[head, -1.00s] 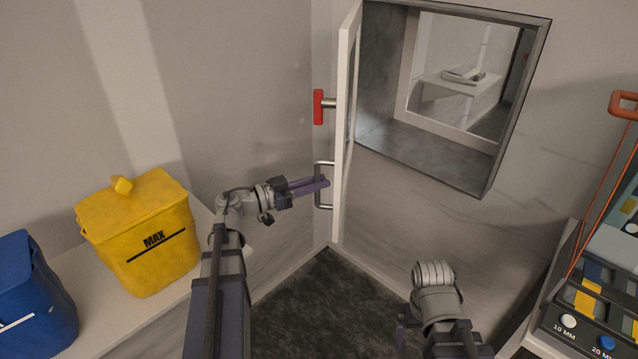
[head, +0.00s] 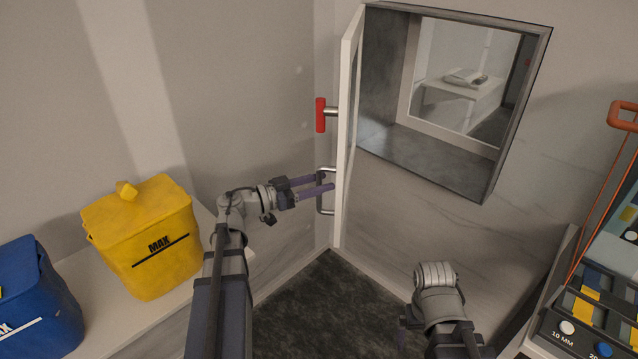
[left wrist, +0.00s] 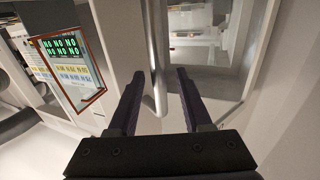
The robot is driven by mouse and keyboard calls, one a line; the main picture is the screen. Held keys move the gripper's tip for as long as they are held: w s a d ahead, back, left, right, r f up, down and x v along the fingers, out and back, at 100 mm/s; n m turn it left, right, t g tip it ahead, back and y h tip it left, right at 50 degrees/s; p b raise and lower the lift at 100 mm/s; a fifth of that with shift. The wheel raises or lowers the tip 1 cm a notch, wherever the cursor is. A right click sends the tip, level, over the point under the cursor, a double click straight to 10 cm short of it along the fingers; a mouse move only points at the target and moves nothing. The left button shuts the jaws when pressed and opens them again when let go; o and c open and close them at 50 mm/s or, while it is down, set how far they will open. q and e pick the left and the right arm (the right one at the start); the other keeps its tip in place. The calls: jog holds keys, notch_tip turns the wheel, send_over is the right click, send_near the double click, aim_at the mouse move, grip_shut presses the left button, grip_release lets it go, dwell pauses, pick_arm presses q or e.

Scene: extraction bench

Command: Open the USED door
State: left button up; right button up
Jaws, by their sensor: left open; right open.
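The white door (head: 346,135) stands swung out from the wall hatch (head: 440,165), seen nearly edge-on. No USED label is readable. My left gripper (head: 329,182) is at the bar handle with its fingers apart. In the left wrist view the handle (left wrist: 157,60) runs down between the open fingers (left wrist: 158,88); I cannot tell whether either finger touches it. Of my right arm only links show at the lower right; its fingers are not visible.
A yellow lidded bin (head: 145,240) marked MAX and a blue bin (head: 38,300) stand on a light ledge at left. A rack with orange cords and coloured pieces (head: 590,310) stands at right. The dark floor (head: 335,310) below the door is clear.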

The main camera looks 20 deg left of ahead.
aim_at(319, 167)
pick_arm(q)
jog(key=r+p, duration=0.7)
jog(key=r, duration=0.1)
jog(key=shift+w+a+r+p, duration=0.15)
jog(key=shift+w+p, duration=0.15)
jog(key=shift+g+y, duration=0.7)
jog(key=shift+y, duration=0.1)
jog(key=f, duration=0.4)
jog(key=shift+s+a, duration=0.2)
jog(key=shift+s, duration=0.05)
jog(key=s+a, duration=0.4)
jog(key=a, duration=0.4)
jog(key=shift+f+m, duration=0.2)
jog(key=shift+m, duration=0.1)
